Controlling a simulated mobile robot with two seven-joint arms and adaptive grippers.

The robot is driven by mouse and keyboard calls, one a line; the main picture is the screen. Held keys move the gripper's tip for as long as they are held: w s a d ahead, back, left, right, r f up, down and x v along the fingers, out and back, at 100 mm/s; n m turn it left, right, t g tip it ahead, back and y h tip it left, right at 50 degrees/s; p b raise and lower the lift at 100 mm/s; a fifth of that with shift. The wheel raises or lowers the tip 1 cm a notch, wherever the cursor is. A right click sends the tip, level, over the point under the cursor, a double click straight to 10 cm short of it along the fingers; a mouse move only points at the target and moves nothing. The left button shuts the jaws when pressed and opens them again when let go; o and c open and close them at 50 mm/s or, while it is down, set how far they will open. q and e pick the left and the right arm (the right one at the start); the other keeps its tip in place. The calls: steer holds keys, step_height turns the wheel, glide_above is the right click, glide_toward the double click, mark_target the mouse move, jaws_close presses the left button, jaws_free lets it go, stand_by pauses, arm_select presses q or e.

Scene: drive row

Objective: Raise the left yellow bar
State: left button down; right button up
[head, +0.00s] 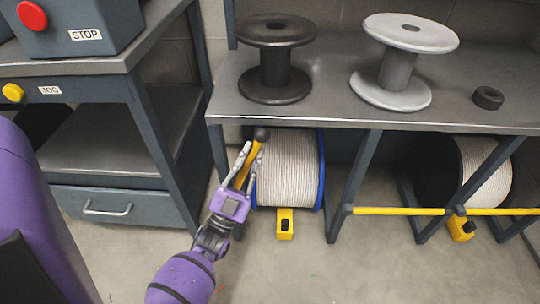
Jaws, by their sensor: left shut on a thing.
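My left gripper (251,160) is shut on this bar, with one finger on each side below the ball. The gripper and wrist hide the bar's lower part and its pivot. The right yellow bar (400,211) lies level across the right bay. My right gripper is not in view.
A workbench (350,110) above the drums carries a dark spool (275,65), a grey spool (397,75) and a black ring (488,97). A table with a drawer (125,207) stands left. Yellow blocks (285,226) (461,230) sit low by the drums. The front floor is clear.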

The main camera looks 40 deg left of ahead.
arm_select(q)
steer(key=shift+s+a+r+n+y, duration=0.2)
steer(key=shift+s+a+n+y, duration=0.25)
steer(key=shift+a+n+y, duration=0.2)
steer(key=shift+s+a+r+n+y, duration=0.2)
steer(key=shift+s+a+n+y, duration=0.2)
steer(key=shift+a+n+y, duration=0.2)
steer(key=c, duration=1.6)
jaws_free()
steer(key=shift+c, duration=0.2)
steer(key=v, duration=1.2)
steer(key=shift+w+f, duration=0.1)
steer(key=shift+f, duration=0.05)
